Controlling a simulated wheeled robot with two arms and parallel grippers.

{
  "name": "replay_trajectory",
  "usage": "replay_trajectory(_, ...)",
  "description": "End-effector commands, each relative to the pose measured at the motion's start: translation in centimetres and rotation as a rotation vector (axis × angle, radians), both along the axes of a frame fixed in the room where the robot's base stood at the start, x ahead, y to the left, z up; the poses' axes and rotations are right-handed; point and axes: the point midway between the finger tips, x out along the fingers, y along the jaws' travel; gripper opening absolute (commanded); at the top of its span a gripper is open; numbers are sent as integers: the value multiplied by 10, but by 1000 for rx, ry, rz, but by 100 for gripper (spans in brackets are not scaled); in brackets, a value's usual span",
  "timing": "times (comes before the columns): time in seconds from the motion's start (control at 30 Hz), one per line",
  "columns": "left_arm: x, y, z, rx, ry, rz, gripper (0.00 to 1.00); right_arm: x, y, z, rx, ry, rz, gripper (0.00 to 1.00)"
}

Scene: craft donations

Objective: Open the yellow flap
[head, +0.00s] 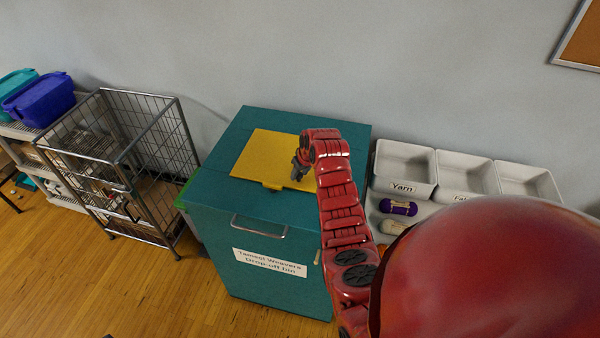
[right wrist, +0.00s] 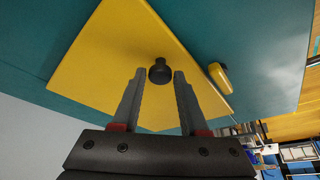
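The yellow flap (head: 262,155) lies flat on top of the teal drop-off bin (head: 222,200); it also fills the middle of the right wrist view (right wrist: 110,60). A small yellow tab (head: 272,186) sticks out at its front edge and shows in the right wrist view (right wrist: 219,78). A round black knob (right wrist: 160,71) appears on the flap between my right fingertips in the right wrist view; my arm hides it in the head view. My right gripper (head: 299,172) is over the flap's right part, fingers apart. Contact with the knob cannot be told. My left gripper is not in view.
A metal handle (head: 259,227) and a label are on the bin's front. A wire cage cart (head: 150,150) stands to the left. Labelled white trays (head: 405,165) stand on the right, with a purple yarn skein (head: 398,207) in front. A wall is behind.

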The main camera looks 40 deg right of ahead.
Motion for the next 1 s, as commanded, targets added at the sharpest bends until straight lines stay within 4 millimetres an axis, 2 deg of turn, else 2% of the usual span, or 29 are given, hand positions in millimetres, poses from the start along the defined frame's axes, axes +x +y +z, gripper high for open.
replay_trajectory(0.03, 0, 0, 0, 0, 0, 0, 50, 0, 0, 0, 0, 0, 0, 32)
replay_trajectory(0.2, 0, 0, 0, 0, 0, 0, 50, 0, 0, 0, 0, 0, 0, 2)
replay_trajectory(0.23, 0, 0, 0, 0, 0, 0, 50, 0, 0, 0, 0, 0, 0, 0)
replay_trajectory(1.0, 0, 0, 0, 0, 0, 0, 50, 0, -1, 0, -1, 0, -1, 0)
